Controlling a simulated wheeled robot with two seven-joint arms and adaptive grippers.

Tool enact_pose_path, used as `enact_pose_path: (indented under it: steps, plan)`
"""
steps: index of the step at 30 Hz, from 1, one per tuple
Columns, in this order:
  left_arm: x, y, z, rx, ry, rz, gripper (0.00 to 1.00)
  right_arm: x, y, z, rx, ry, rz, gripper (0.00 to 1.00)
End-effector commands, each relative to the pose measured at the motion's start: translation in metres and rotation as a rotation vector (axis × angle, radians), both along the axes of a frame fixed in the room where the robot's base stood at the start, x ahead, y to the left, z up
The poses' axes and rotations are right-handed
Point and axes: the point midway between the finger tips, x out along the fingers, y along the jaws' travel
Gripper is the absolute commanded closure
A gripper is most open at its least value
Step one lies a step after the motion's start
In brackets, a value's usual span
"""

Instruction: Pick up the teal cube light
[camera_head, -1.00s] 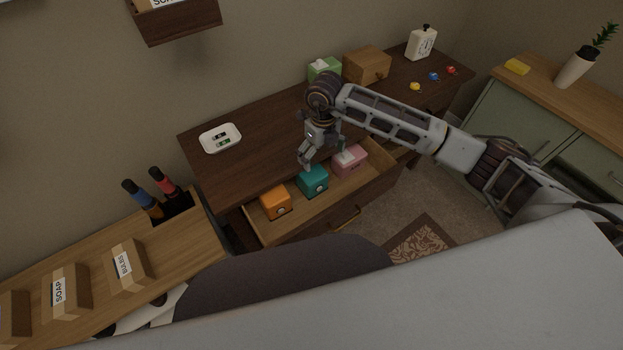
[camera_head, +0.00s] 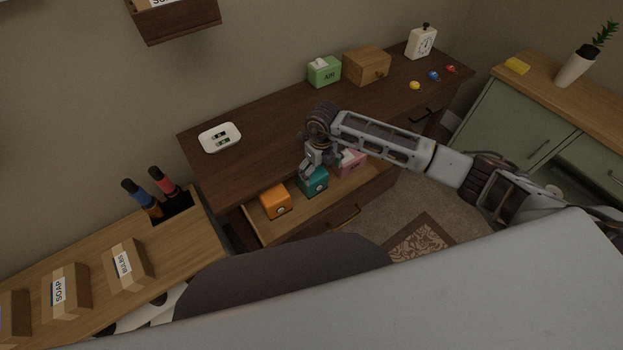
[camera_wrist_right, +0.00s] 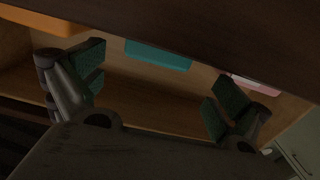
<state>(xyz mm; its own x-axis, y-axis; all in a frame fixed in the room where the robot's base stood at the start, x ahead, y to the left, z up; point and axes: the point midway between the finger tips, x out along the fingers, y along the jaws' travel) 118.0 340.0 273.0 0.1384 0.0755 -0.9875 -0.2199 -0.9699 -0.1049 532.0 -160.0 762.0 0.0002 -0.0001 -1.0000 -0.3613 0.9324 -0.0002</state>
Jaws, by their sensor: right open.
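The teal cube light (camera_head: 315,182) stands in the open drawer (camera_head: 293,220), between an orange cube (camera_head: 276,202) and a pink cube (camera_head: 350,162). My right gripper (camera_head: 315,166) is at the teal cube's back upper side and partly covers it in the head view. In the right wrist view, the open fingers of my right gripper (camera_wrist_right: 158,90) are spread wide with nothing between them. The teal cube (camera_wrist_right: 158,54) lies beyond them, its top cut off by a dark edge. My left gripper is out of view.
The dark cabinet top (camera_head: 265,130) overhangs the back of the drawer. It bears a white dish (camera_head: 220,138), a green box (camera_head: 323,72), a wooden box (camera_head: 366,65) and a clock (camera_head: 421,43). A wooden unit (camera_head: 185,245) with labelled boxes stands at left.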

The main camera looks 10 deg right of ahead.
Motion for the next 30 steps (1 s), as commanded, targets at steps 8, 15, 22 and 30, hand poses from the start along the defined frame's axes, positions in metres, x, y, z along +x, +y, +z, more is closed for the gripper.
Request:
enact_pose_path:
  steps: [8, 15, 22, 30]
  plan:
    - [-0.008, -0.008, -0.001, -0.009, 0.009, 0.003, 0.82, 0.000, 0.000, 0.000, 0.000, 0.000, 0.001, 0.00]
    - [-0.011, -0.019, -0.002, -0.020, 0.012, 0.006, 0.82, 0.002, 0.003, -0.013, 0.001, 0.004, 0.001, 0.00]
    - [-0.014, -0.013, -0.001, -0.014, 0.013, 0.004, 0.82, 0.004, 0.007, -0.037, -0.001, 0.004, -0.001, 0.00]
    - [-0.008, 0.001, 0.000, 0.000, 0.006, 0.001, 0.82, 0.005, 0.006, -0.052, 0.000, 0.001, 0.001, 0.00]
